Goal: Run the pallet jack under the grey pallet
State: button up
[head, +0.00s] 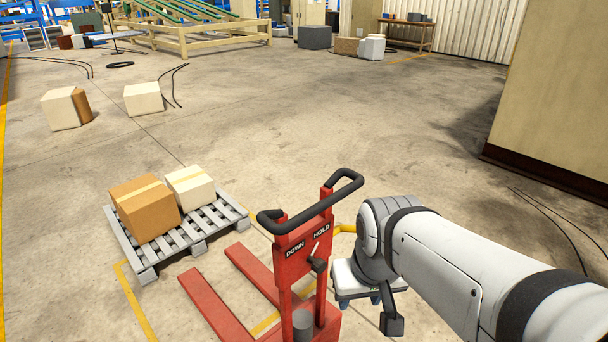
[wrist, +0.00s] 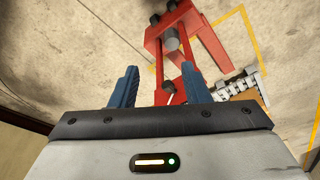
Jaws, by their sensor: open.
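The red pallet jack (head: 290,262) stands in the lower middle of the head view, with a black handlebar and a panel marked DOWN and HOLD with a small lever. Its two red forks (head: 212,303) lie low and point toward the grey slatted pallet (head: 232,213). The fork tips are just short of the pallet's near side, outside it. A brown box and a cream box sit on the pallet. My gripper (head: 358,302) is to the right of the jack, open and empty. The wrist view shows its blue fingers (wrist: 160,88) apart, with the jack (wrist: 192,42) beyond them.
Yellow floor lines (head: 134,300) run near the pallet and jack. Two cream boxes (head: 143,98) stand on open floor behind the pallet. A large tan block (head: 553,90) with a dark base stands at right. The middle floor is clear; cables lie at right.

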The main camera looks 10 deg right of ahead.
aim_at(330, 205)
jog(key=w+a+f+m+t+y+p, duration=0.1)
jog(key=w+a+m+y, duration=0.5)
jog(key=w+y, duration=0.4)
jog(key=w+d+m+t, duration=0.1)
jog(key=w+d+t, duration=0.2)
jog(key=w, duration=0.1)
jog(key=w+d+m+t, duration=0.2)
jog(key=w+d+t, duration=0.1)
jog(key=w, duration=0.1)
jog(key=w+d+m+t+h+p, duration=0.1)
jog(key=w+d+m+t, duration=0.1)
jog(key=w+d+t, duration=0.1)
jog(key=shift+w+d+r, duration=0.3)
jog(key=shift+w+d, duration=0.25)
jog(key=shift+w, duration=0.2)
jog(key=p+x, duration=0.1)
jog(key=x, duration=0.6)
jog(key=shift+w+a+p, duration=0.1)
jog(key=shift+w+p, duration=0.05)
jog(key=shift+p, duration=0.25)
